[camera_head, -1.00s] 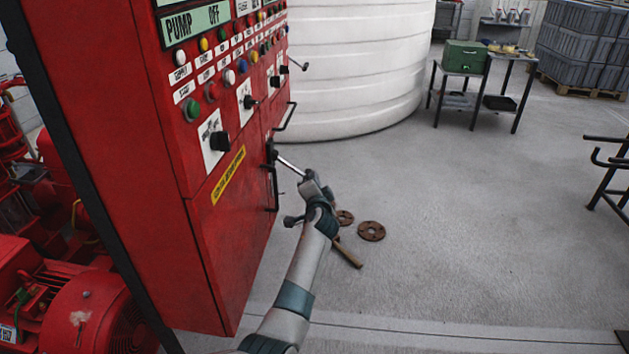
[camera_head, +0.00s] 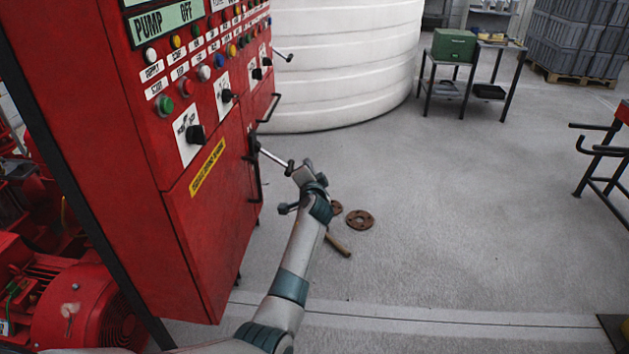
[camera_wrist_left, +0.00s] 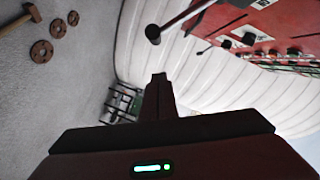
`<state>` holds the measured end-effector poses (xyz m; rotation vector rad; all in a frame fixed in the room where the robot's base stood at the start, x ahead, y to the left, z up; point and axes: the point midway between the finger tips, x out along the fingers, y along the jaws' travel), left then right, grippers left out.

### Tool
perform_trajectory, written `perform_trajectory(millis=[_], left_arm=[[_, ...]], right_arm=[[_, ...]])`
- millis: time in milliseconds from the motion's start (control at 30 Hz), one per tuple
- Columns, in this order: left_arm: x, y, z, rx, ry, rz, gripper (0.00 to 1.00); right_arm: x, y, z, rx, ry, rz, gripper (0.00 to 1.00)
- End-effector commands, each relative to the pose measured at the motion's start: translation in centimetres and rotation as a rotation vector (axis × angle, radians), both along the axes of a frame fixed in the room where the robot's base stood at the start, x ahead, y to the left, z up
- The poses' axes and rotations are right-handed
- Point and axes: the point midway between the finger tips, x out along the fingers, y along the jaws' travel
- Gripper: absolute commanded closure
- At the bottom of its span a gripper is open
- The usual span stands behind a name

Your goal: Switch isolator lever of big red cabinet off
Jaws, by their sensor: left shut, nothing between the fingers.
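The big red cabinet (camera_head: 220,255) stands at the left in the head view. Its isolator lever (camera_head: 273,157) is a silver rod with a dark knob at its free end, sticking out to the right and slightly downward from the cabinet front. My left gripper (camera_head: 302,168) is shut and empty, just right of the knob. In the left wrist view the shut fingers (camera_wrist_left: 158,80) point toward the white tank, and the lever's black knob (camera_wrist_left: 153,33) shows beyond their tips, apart from them in the picture. My right gripper is not in view.
Another lever (camera_head: 285,57) projects farther along the cabinet. Black door handles (camera_head: 270,107) stick out near the isolator lever. A white tank (camera_head: 340,60) stands behind. A hammer (camera_head: 338,245) and rusty flanges (camera_head: 359,220) lie on the floor.

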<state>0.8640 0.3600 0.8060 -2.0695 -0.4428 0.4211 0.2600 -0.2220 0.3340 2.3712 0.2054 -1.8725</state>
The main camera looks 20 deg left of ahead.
Motion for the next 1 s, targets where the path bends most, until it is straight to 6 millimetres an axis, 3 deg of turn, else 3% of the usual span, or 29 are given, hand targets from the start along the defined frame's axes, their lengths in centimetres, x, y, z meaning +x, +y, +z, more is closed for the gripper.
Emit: perform_trajectory(millis=[600, 1000], left_arm=[[-6.8, -3.6, 1.0, -0.001, 0.0, 0.0, 1.0], [-8.1, -4.3, 1.2, 0.0, 0.0, 0.0, 1.0]], right_arm=[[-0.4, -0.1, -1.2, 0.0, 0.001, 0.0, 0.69], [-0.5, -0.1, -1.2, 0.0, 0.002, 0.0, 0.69]])
